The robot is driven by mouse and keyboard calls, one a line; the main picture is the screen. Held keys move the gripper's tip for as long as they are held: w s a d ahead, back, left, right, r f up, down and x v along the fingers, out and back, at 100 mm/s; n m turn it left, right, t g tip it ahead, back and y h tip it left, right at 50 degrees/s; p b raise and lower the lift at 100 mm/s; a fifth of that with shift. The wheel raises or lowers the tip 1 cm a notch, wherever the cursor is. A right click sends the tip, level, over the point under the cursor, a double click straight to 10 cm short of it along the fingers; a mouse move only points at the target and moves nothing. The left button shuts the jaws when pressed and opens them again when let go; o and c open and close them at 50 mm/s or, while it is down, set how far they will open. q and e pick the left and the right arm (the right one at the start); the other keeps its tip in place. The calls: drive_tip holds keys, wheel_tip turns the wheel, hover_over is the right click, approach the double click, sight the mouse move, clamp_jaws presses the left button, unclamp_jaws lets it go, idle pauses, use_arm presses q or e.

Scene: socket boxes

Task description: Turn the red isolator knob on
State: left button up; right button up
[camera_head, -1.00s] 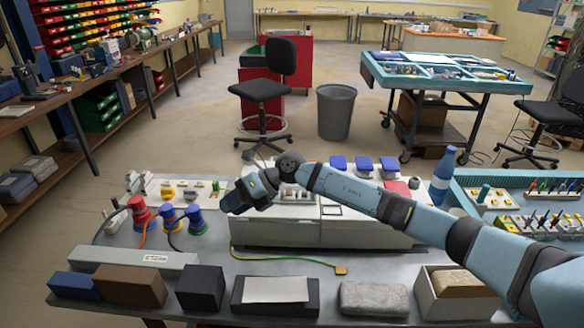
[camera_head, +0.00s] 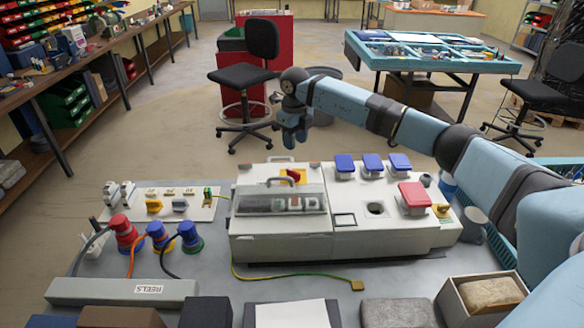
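The red isolator knob (camera_head: 298,175) sits on a yellow plate on top of the white socket box (camera_head: 280,246), behind a clear-covered panel with a handle (camera_head: 282,198). It is small here, and its exact angle is hard to read. My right gripper (camera_head: 291,142) hangs pointing down above and beyond the knob in the picture, apart from it. Its fingers are dark and small, so I cannot tell whether they are open. Nothing shows held in it. My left gripper is not in view.
Three blue socket covers (camera_head: 372,165) and a red cover (camera_head: 414,196) stand on the box's right half. Red and blue plugs (camera_head: 124,232) with cables stand to the left. A long grey reel block (camera_head: 120,292) and an open box with a stone-like block (camera_head: 490,293) are in front.

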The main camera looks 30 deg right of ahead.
sight(295, 172)
wheel_tip(295, 172, down, 11)
drive_tip(key=shift+f+p, duration=0.1)
drive_tip(key=shift+p, duration=0.45)
clamp_jaws()
